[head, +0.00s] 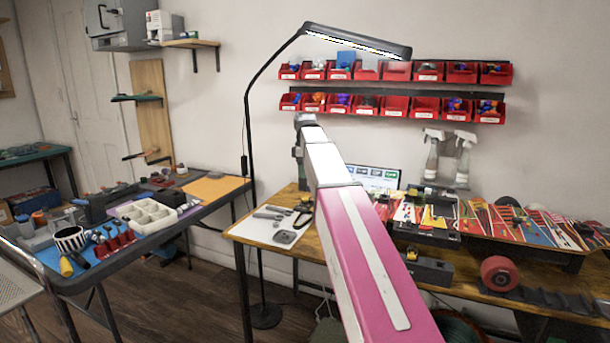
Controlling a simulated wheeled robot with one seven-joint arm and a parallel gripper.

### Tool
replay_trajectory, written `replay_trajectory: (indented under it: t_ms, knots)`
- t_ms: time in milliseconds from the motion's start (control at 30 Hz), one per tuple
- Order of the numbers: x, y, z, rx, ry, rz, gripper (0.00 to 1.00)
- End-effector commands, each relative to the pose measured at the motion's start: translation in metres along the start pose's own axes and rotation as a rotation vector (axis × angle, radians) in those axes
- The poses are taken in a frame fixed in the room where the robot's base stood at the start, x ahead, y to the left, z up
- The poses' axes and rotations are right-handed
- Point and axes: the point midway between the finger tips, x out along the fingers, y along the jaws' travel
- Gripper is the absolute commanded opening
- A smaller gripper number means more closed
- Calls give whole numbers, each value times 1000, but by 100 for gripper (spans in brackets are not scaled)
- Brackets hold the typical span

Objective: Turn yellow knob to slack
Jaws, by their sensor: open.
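I cannot make out a yellow knob in the head view. My pink and white arm reaches from the bottom right up over the wooden workbench (272,236) and covers part of it. My gripper does not show; the arm's far end bends away and its lower part is hidden behind the upper link. A small dark item with a yellowish part (303,214) lies beside my arm on the pale mat (262,228); it is too small to tell what it is.
Several red bins (396,106) hang on the wall. A lamp (356,42) arches over the bench. A side table (75,285) at left is crowded; the floor (190,310) between is mostly clear.

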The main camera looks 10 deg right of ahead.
Motion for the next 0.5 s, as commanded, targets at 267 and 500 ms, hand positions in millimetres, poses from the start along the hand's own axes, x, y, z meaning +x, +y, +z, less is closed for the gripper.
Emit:
replay_trajectory:
  t_ms: [267, 500]
  knots:
    - [8, -1, 26, -1, 183, -8, 54]
    - [8, -1, 44, 2, 355, -2, 54]
